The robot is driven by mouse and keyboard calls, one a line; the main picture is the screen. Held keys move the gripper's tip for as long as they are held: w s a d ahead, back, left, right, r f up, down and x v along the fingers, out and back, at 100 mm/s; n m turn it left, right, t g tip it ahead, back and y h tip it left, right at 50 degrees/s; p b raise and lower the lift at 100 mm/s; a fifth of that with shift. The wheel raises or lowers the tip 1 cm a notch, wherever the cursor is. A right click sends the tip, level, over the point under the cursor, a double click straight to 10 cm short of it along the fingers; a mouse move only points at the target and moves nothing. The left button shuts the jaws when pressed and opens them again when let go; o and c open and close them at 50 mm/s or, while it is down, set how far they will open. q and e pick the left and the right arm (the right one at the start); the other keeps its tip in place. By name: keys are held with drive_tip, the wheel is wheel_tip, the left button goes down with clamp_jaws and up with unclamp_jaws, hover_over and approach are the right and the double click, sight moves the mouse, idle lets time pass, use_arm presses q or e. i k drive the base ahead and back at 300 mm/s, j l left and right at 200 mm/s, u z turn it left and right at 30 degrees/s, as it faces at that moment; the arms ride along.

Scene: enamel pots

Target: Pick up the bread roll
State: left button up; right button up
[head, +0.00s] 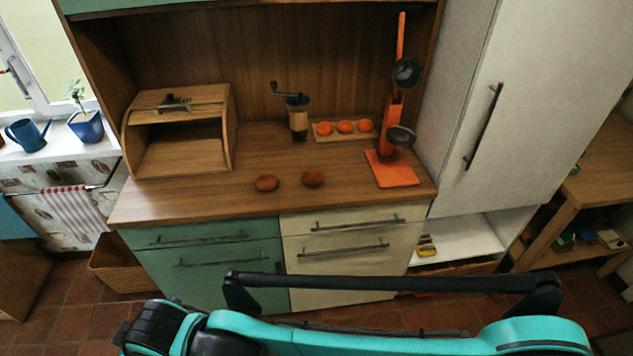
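Teal and black parts of my own arm cross the bottom of the head view, well in front of the counter. Neither of my grippers can be seen.
A coffee grinder (298,117) stands behind the rolls. A small board (327,137) holds three orange round items. An orange stand with hanging ladles (392,168) is at the right. A tall white cabinet (470,110) borders the counter.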

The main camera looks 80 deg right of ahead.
sight(266, 183)
drive_tip(key=z, duration=2.3)
